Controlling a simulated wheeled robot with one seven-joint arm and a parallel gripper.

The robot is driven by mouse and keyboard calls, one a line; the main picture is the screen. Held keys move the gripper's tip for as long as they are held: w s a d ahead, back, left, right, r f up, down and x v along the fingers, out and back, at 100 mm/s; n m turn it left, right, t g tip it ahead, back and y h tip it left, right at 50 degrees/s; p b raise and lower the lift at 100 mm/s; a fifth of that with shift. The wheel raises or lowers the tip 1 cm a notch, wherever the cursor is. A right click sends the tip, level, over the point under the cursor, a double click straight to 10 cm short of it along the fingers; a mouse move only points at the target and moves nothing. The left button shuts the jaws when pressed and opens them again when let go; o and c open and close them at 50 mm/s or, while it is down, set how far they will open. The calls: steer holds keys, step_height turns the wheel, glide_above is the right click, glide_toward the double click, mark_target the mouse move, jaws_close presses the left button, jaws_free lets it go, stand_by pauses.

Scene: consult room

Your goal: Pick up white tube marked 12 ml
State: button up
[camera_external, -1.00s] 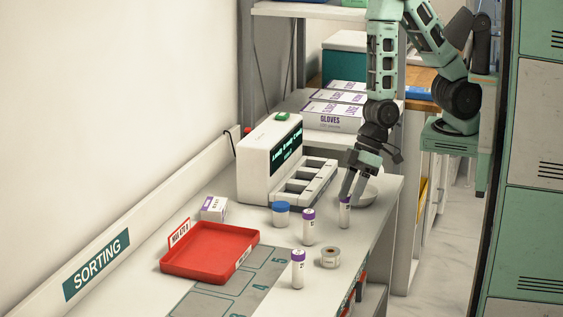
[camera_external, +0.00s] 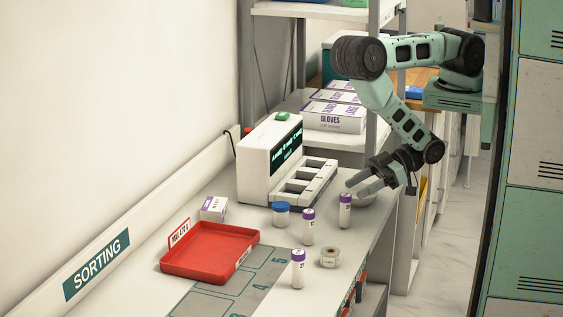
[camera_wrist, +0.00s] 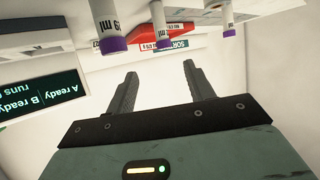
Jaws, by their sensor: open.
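Three white tubes with purple caps stand upright on the bench: one at the back right (camera_external: 345,211), one in the middle (camera_external: 308,227) and one nearest the camera (camera_external: 298,269). Their volume marks are too small to read in the external view, so I cannot tell which is 12 ml. In the wrist view the tubes appear upside down at the top: left (camera_wrist: 108,22), middle (camera_wrist: 160,22) and right (camera_wrist: 226,14); the left one's printed number shows inverted. My gripper (camera_external: 357,187) is open and empty, tilted toward the left just above the back right tube. Its fingers (camera_wrist: 158,72) are spread.
A rack machine (camera_external: 270,158) with a lit screen stands behind the tubes. A blue-lidded jar (camera_external: 281,217), a tape roll (camera_external: 331,257), a red tray (camera_external: 200,268) and a small box (camera_external: 214,207) share the bench.

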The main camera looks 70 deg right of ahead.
steer(key=w+f+b, duration=0.1)
steer(key=b, duration=1.2)
glide_toward(306, 217)
steer(key=w+f, duration=0.2)
steer(key=w, duration=0.1)
steer(key=shift+a+f, duration=0.1)
steer(key=shift+f, duration=0.25)
steer(key=shift+w+a, duration=0.2)
steer(key=shift+w, duration=0.05)
steer(key=shift+w+a+p, duration=0.3)
steer(key=shift+w+p, duration=0.1)
steer(key=shift+p, duration=0.25)
steer(key=p+x, duration=0.1)
steer(key=x, duration=0.1)
steer(key=p+x, duration=0.1)
steer(key=x, duration=0.2)
steer(key=shift+s+a, duration=0.15)
steer(key=shift+a, duration=0.2)
steer(key=shift+w+a+f+p, duration=0.3)
steer(key=shift+w+f, duration=0.05)
steer(key=c, duration=1)
